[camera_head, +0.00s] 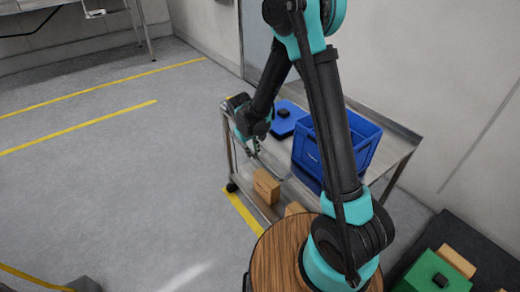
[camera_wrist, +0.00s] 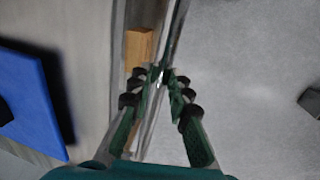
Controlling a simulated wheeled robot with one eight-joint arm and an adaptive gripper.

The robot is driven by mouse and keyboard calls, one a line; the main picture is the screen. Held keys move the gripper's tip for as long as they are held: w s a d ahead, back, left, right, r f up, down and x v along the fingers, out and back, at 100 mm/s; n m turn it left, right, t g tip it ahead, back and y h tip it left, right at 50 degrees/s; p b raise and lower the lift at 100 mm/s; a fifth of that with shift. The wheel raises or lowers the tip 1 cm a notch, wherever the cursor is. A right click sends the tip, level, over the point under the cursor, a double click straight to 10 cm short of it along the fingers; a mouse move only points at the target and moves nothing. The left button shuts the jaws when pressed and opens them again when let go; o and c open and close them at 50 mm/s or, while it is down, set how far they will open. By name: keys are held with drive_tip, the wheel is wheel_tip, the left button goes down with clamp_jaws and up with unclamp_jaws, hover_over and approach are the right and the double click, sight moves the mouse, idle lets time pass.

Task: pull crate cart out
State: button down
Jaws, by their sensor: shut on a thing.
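The crate cart (camera_head: 404,148) is a grey metal cart with an upper and a lower shelf, standing along the wall at the right of the head view. A blue crate (camera_head: 366,142) sits on its top shelf, partly hidden behind my arm. My gripper (camera_head: 255,150) is at the cart's near left edge. In the wrist view my gripper (camera_wrist: 161,78) is shut on the thin metal bar (camera_wrist: 177,35) along the cart's side. The contact in the head view is small and partly hidden by my wrist.
A blue flat item (camera_head: 284,122) with a small black thing lies on the top shelf. Cardboard boxes (camera_head: 266,185) are on the lower shelf. A round wooden surface (camera_head: 275,262) is near the front. A green box (camera_head: 432,273) is at lower right. The floor to the left is clear.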

drive_tip(key=shift+s+a, duration=0.2)
drive_tip(key=shift+a, duration=0.05)
drive_tip(key=c, duration=1.4)
unclamp_jaws()
drive_tip(key=shift+r, duration=0.1)
drive_tip(key=r, duration=0.4)
drive_tip(key=s+a+r, duration=0.1)
drive_tip(key=r, duration=0.6)
drive_tip(key=shift+s+a+r, duration=0.15)
drive_tip(key=shift+a+r, duration=0.15)
drive_tip(key=shift+a, duration=0.1)
